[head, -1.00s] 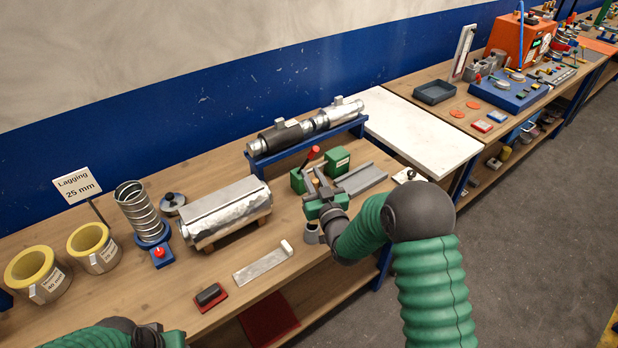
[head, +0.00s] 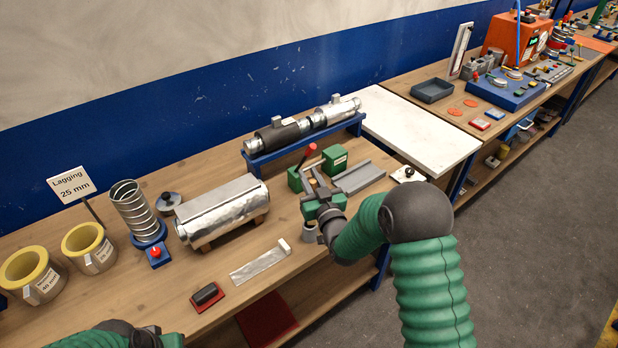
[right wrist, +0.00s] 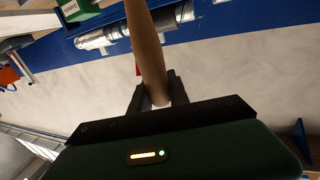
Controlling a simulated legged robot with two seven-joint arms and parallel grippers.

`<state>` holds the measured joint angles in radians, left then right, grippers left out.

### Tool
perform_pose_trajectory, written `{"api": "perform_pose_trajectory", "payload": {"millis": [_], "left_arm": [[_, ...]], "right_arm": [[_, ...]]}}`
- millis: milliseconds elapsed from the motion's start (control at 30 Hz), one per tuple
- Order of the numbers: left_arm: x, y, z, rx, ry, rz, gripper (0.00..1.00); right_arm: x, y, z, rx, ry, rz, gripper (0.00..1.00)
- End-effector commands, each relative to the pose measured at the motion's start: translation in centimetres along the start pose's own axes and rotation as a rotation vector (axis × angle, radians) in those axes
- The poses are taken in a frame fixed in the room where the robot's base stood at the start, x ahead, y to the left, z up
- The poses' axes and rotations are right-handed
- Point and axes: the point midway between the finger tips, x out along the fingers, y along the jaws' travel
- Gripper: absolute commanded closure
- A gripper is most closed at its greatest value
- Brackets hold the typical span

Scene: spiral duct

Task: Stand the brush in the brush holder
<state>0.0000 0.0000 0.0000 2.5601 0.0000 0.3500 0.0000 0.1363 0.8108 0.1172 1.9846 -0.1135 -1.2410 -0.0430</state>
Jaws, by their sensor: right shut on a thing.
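My right gripper (head: 314,184) is over the front right of the bench, fingers pointing up and away. In the right wrist view it is shut on the brush (right wrist: 146,48), whose tan wooden handle runs up between the fingers.
A foil-wrapped duct (head: 220,210) lies left of the gripper. A green block with a red lever (head: 306,156) and a grey channel (head: 360,177) are close behind. A flat metal strip (head: 258,262) and a red-based block (head: 207,296) lie in front. Bare wood lies between them.

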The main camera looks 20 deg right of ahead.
Motion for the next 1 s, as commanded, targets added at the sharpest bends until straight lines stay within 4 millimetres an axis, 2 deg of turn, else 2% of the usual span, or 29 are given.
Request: {"api": "perform_pose_trajectory", "payload": {"millis": [1000], "left_arm": [[0.55,0.0,0.13,0.0,0.0,0.0,0.64]], "right_arm": [[0.07,-0.81,-0.47,-0.006,0.004,-0.004,1.0]]}}
